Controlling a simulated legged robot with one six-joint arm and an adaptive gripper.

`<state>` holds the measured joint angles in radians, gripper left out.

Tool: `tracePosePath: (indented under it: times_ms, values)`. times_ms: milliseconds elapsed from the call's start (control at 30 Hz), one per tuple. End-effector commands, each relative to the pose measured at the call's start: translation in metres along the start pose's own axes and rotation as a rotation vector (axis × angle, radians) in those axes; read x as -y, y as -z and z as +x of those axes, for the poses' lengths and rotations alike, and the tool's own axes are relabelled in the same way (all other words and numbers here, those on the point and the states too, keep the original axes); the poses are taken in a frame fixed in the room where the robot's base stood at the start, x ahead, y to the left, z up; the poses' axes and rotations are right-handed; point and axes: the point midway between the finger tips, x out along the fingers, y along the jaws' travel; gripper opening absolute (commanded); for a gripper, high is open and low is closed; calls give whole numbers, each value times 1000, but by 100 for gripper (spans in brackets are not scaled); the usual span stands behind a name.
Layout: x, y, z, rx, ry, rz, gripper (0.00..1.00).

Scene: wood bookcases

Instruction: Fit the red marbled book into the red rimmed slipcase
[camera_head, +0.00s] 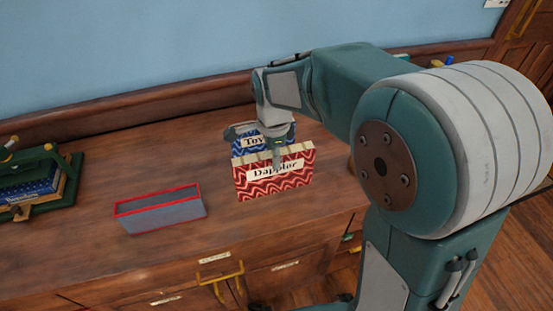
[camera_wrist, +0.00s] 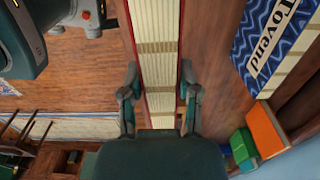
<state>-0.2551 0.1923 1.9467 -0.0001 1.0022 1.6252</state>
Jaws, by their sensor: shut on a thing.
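The red marbled book (camera_head: 262,188), labelled "Dappler", stands upright on or just above the wooden cabinet top, its patterned face towards the head camera. My gripper (camera_head: 274,150) reaches down from above and is shut on its upper part, one finger across the front face. In the wrist view, the book's cream page edge (camera_wrist: 158,30) runs between the two fingers of my gripper (camera_wrist: 160,92). The red rimmed slipcase (camera_head: 178,215) sits to the left of the book, grey-sided, with its open side up and empty-looking. Whether the book's bottom touches the wood is unclear.
A blue marbled book (camera_head: 250,147) stands close behind the red one; it also shows in the wrist view (camera_wrist: 285,35). A green rack (camera_head: 68,190) holding books is at the far left. Bare wood lies between slipcase and book. The cabinet's front edge is near.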

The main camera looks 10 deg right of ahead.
Motion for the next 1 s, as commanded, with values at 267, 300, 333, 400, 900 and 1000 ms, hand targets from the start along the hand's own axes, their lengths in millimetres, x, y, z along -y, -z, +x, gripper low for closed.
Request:
tracePosePath:
  times_ms: [267,300,333,400,900,1000]
  values:
    - [-53,-33,-38,1,4,-4,0]
    - [-59,-38,-42,1,4,-4,0]
    - [-64,-40,-44,1,4,-3,0]
    - [-72,-45,-48,1,3,-3,0]
    - [-87,-54,-56,0,1,0,0]
    - [-86,-53,-55,1,1,-2,0]
